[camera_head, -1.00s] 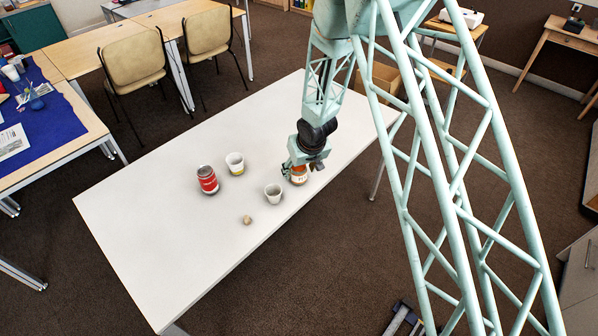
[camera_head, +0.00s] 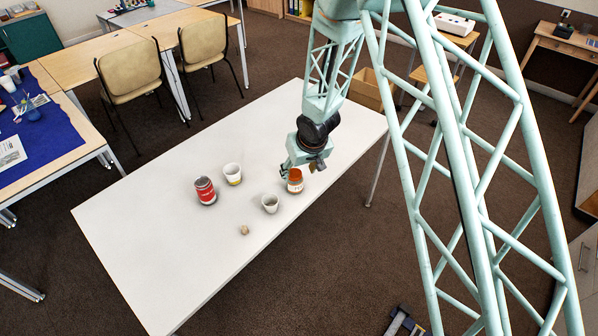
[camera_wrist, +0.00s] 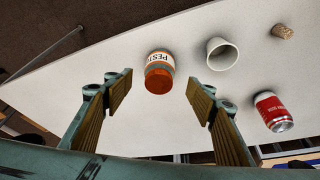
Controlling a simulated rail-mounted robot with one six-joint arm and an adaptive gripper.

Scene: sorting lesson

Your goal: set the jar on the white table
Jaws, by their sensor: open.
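The jar (camera_head: 295,185), with an orange lid and a white label, stands upright on the white table (camera_head: 150,220). In the wrist view the jar (camera_wrist: 159,74) shows its orange top and part of its lettering, just beyond the gap between my fingers. My gripper (camera_head: 302,168) is open and empty, close above and behind the jar in the head view. Its two fingers also show in the wrist view (camera_wrist: 160,92), one on each side of the jar and apart from it.
A pale cup (camera_head: 270,203) stands close to the jar. The table's left part and right end are clear.

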